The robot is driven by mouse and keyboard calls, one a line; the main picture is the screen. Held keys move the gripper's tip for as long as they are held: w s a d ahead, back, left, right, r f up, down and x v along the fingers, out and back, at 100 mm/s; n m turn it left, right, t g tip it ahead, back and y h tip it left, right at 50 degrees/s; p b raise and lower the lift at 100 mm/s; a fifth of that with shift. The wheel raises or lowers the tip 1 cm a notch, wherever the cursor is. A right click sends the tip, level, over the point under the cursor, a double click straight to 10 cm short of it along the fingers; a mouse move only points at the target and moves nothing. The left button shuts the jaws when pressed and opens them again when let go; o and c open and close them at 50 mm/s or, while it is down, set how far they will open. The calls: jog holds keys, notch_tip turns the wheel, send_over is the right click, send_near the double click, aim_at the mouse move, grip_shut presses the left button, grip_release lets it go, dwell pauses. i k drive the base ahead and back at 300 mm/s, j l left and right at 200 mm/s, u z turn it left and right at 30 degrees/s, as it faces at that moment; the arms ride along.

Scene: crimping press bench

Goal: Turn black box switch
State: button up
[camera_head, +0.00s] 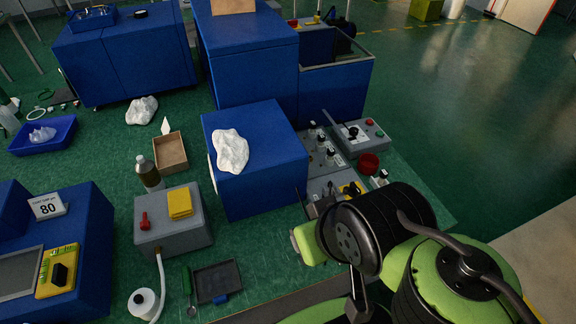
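Grey control boxes stand on the green bench right of centre. One grey box (357,135) carries a black switch (353,131) with a pale plate, plus red and green buttons. A grey panel (322,150) beside it has several black knobs. Another grey panel with a yellow plate (352,188) lies nearer, partly hidden by my green and black arm. My gripper (322,198) seems to be the small dark parts at the arm's far end, over the nearer panel. Its fingers are too small and dark to read, and contact cannot be told.
A blue machine block (262,185) with a white crumpled cloth (230,151) stands left of the panels. A red round knob (368,164) rises near my arm. A grey box (174,228), a bottle (149,172) and a wooden tray (170,153) stand further left.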

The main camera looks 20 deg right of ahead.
aim_at(355, 191)
jog(key=z, duration=1.2)
jog(key=l+u, duration=0.15)
jog(key=u, duration=0.25)
jog(key=i+l+u, duration=0.1)
jog(key=u, duration=0.3)
jog(key=l+u, duration=0.25)
jog(key=u, duration=0.15)
